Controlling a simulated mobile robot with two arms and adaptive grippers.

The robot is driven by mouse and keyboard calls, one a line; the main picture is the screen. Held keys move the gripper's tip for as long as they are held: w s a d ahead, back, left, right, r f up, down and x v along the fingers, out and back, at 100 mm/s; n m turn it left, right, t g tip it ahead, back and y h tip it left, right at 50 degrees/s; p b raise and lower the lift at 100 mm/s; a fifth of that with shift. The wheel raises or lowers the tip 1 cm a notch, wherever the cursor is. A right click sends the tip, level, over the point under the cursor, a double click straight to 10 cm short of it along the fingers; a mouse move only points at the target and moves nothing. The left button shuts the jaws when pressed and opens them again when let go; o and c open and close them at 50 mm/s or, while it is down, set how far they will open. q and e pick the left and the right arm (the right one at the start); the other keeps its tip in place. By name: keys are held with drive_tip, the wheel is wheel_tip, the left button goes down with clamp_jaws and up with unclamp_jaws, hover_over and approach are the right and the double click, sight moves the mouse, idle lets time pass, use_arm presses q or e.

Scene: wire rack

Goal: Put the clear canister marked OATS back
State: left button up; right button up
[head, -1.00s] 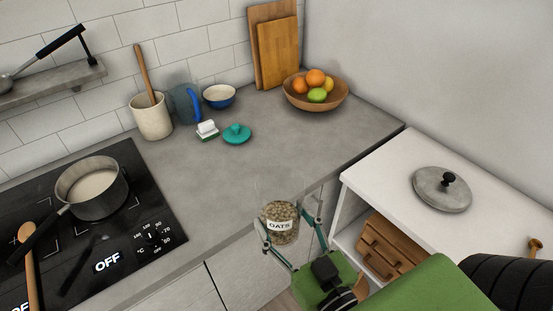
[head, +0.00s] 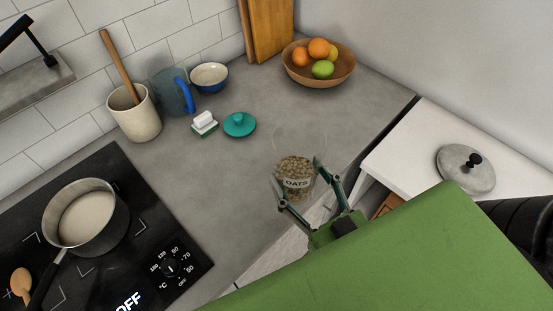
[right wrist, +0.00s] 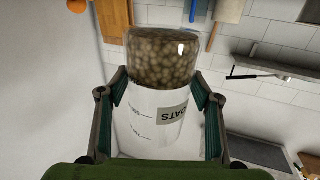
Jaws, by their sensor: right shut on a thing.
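The clear canister marked OATS (head: 294,169) is held by my right gripper (head: 301,186) over the front edge of the counter, at its right end. It looks upright, with tan contents in its lower part and a clear upper part. In the right wrist view the canister (right wrist: 158,112) sits between the two fingers of my right gripper (right wrist: 160,92), and its label reads upside down. The teal lid (head: 239,125) with a knob lies on the counter behind it. My left gripper is not in view.
The counter (head: 225,180) is clear left of the canister. Behind stand a fruit bowl (head: 333,76), utensil crock (head: 137,119), blue-handled pitcher (head: 172,95), small blue bowl (head: 208,80) and white-and-green block (head: 204,125). A pot (head: 114,232) is on the cooktop; a grey lid (head: 452,175) lies on the white cabinet.

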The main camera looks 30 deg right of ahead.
drive_tip(key=shift+w, duration=0.15)
drive_tip(key=w+b, duration=0.1)
drive_tip(key=w+f+b, duration=0.1)
drive_tip(key=w+d+f+b, duration=0.1)
drive_tip(key=shift+w, duration=0.3)
drive_tip(key=w+f+b, duration=0.1)
drive_tip(key=w+f, duration=0.2)
drive_tip(key=w+d+f+b, duration=0.1)
drive_tip(key=w+f+b, duration=0.1)
drive_tip(key=w+f, duration=0.1)
drive_tip(key=w+d+f+b, duration=0.1)
drive_tip(key=w+f+b, duration=0.1)
drive_tip(key=w+f, duration=0.1)
drive_tip(key=shift+w+d+f, duration=0.1)
drive_tip(key=shift+d+f, duration=0.05)
drive_tip(key=shift+f, duration=0.6)
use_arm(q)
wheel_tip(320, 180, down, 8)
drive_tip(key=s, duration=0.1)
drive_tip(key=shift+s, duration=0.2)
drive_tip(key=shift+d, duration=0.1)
use_arm(e)
drive_tip(key=shift+f, duration=0.1)
drive_tip(key=o, duration=1.4)
drive_tip(key=shift+f, duration=0.1)
drive_tip(key=shift+c, duration=0.2)
